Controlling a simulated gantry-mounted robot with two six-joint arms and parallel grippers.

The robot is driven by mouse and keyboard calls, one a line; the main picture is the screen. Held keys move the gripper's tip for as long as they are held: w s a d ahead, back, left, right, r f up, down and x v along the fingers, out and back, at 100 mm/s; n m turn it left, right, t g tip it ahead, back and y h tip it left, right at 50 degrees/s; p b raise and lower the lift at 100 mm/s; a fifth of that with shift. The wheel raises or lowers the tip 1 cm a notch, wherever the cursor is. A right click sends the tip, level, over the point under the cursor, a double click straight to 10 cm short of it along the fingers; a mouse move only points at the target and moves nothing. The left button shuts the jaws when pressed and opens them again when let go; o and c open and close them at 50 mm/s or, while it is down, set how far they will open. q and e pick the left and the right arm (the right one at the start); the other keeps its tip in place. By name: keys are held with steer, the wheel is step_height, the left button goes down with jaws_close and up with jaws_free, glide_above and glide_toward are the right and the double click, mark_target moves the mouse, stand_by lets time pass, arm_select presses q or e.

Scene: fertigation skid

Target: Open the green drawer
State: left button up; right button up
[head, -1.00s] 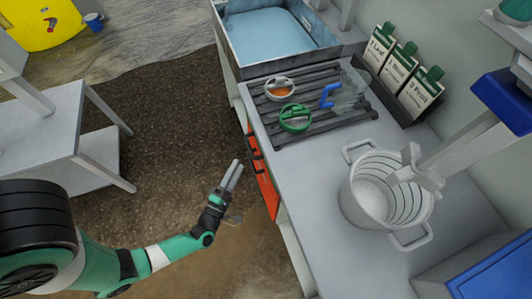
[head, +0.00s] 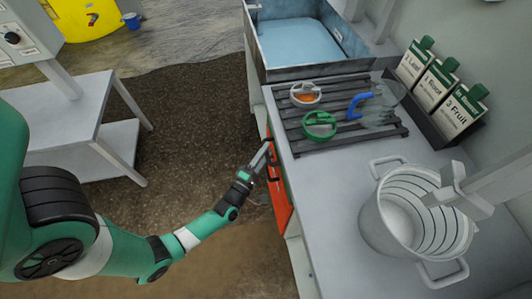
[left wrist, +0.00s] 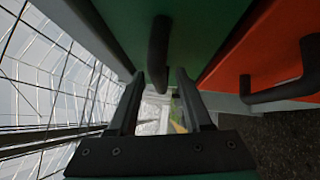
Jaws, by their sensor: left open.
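The green drawer (left wrist: 195,25) shows in the left wrist view as a green front with a dark bar handle (left wrist: 158,55). In the head view its front is mostly hidden under the counter edge. My left gripper (left wrist: 158,75) is open, with one finger on each side of the green drawer's handle in the picture. I cannot tell whether the fingers touch the handle. In the head view my left gripper (head: 266,152) is at the counter's left side, by the drawer fronts. My right gripper is not in view.
An orange drawer (head: 279,205) with its own dark handle (left wrist: 285,92) is beside the green one. A grey table (head: 75,105) stands left; floor lies between.

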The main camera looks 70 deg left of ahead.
arm_select(q)
steer(key=shift+w+a, duration=0.2)
jaws_close()
stand_by(1.3)
